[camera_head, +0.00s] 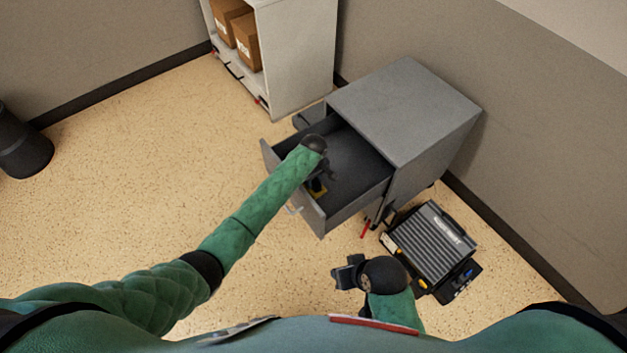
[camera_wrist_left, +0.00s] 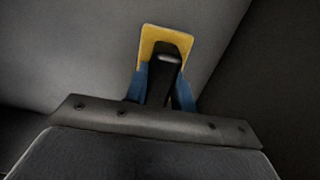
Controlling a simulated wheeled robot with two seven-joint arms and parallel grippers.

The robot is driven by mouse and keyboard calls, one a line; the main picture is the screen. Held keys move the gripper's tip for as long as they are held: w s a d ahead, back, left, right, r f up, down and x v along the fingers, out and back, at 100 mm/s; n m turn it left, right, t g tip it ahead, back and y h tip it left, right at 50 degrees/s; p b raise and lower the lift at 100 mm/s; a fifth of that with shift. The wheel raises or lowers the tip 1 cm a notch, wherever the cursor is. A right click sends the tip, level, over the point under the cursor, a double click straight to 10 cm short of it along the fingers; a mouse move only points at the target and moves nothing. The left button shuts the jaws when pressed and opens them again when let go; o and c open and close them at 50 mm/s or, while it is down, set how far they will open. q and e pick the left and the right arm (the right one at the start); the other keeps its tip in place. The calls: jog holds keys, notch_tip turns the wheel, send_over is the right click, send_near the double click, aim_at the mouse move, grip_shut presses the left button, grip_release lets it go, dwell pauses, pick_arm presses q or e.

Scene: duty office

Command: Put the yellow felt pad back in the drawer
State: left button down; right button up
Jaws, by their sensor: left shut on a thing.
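The yellow felt pad (camera_wrist_left: 166,36) shows in the left wrist view between the fingers of my left gripper (camera_wrist_left: 165,85). In the head view the pad (camera_head: 317,191) is a small yellow patch inside the open drawer (camera_head: 350,206), near its front panel. My left gripper (camera_head: 318,180) reaches down into the drawer and is shut on the pad. The wrist hides part of it. I cannot tell whether the pad touches the drawer floor. My right gripper (camera_head: 347,273) is in front of the cabinet, away from the drawer; its fingers are too small to judge.
The grey cabinet (camera_head: 405,100) stands against the wall with its drawer pulled out. A dark ridged machine (camera_head: 432,243) is on the floor at its right. A white shelf (camera_head: 292,60) with brown boxes (camera_head: 238,35) stands behind. The floor at left is clear, apart from a black bin (camera_head: 22,145).

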pick_arm(q)
jog(key=c, duration=1.2)
grip_release()
jog(key=shift+f, duration=0.1)
jog(key=shift+o, duration=0.2)
notch_tip(320, 180, up, 12)
